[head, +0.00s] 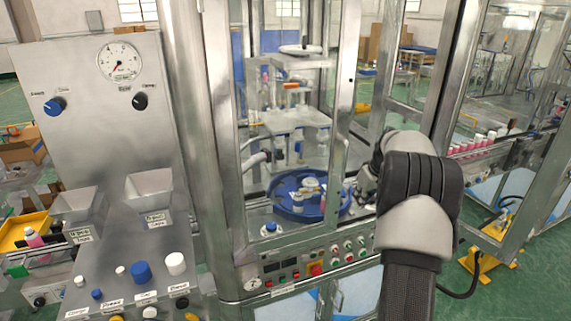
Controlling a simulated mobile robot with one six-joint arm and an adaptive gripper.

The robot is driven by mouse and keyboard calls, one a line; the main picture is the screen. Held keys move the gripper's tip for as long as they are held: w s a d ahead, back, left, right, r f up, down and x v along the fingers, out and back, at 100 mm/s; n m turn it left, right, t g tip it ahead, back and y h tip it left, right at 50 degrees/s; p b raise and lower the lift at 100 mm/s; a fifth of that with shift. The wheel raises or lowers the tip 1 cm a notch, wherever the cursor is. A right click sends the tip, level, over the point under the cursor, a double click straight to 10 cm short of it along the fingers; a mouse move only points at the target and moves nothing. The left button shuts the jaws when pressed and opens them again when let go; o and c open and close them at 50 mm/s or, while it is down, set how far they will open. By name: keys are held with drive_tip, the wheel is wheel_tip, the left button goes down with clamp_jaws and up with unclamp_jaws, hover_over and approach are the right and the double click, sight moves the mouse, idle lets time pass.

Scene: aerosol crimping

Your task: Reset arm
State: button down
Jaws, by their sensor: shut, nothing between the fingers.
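My arm rises at the right of the head view, in front of the glass-walled crimping machine (215,130). Its grey and black links bend over near the machine's front post. My gripper (364,188) shows only in small part at the left of the arm's end, near the blue round turntable (275,196). It is shut and holds nothing. Its fingertips are mostly hidden behind my arm, and I cannot tell whether it touches anything.
A control panel with buttons (330,262) runs below the glass. At left stands a steel console with a gauge (119,61), two hoppers (155,188) and several caps. Pink cans (470,146) line a conveyor at right. Green floor lies beyond the machine.

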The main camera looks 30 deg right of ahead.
drive_tip(key=s+a+r+b, duration=0.15)
drive_tip(key=a+r, duration=0.25)
drive_tip(key=a, duration=0.6)
drive_tip(key=s+a+r+n+b, duration=0.1)
drive_tip(key=s+a+r, duration=0.15)
drive_tip(key=a, duration=0.65)
drive_tip(key=s+a+r+b, duration=0.15)
drive_tip(key=a+r, duration=0.35)
drive_tip(key=a, duration=0.5)
drive_tip(key=s+a+f+b, duration=0.1)
drive_tip(key=s+a+b, duration=0.1)
drive_tip(key=s+a, duration=0.8)
drive_tip(key=s+a+f+b, duration=0.2)
drive_tip(key=s+a+f, duration=0.5)
drive_tip(key=s, duration=0.4)
drive_tip(key=shift+s+a+f+n+y, duration=0.3)
drive_tip(key=shift+s+a+n, duration=0.05)
drive_tip(key=shift+a+n, duration=0.05)
drive_tip(key=shift+d, duration=0.1)
